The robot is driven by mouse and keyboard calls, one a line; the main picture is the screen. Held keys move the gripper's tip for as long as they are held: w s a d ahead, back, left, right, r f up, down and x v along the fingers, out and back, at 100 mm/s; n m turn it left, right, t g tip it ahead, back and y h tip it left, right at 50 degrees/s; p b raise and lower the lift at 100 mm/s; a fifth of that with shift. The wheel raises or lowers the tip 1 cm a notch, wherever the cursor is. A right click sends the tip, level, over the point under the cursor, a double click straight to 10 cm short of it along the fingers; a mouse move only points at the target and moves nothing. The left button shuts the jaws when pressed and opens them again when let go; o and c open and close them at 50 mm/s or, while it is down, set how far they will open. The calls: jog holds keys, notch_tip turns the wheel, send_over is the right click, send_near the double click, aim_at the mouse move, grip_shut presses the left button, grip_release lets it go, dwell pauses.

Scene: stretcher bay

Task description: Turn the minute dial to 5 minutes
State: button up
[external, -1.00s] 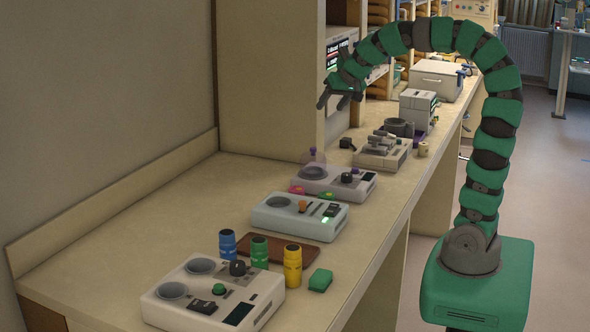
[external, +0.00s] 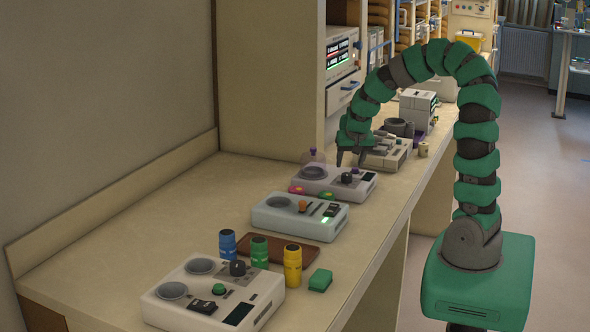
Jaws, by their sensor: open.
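A grey-white device (external: 325,187) stands on the counter beyond the others, with a round well at its left and a black knob (external: 347,179) near its right end. My gripper (external: 350,160) is open and empty, pointing down just above this knob, fingers apart, not visibly touching it. The nearest device (external: 215,295) also has a dark knob (external: 237,268), far from my gripper. No minute markings can be read on either knob, so I cannot tell which is the minute dial or its setting.
A pale device (external: 300,217) with a lit green display stands between the two. Blue (external: 227,244), green (external: 260,252) and yellow (external: 292,265) cylinders stand by a brown tray (external: 285,249). Another device (external: 385,152) is close behind my gripper. The counter's left side is clear.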

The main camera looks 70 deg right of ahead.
aim_at(347, 174)
jog(key=shift+x, duration=2.65)
jog(key=c, duration=1)
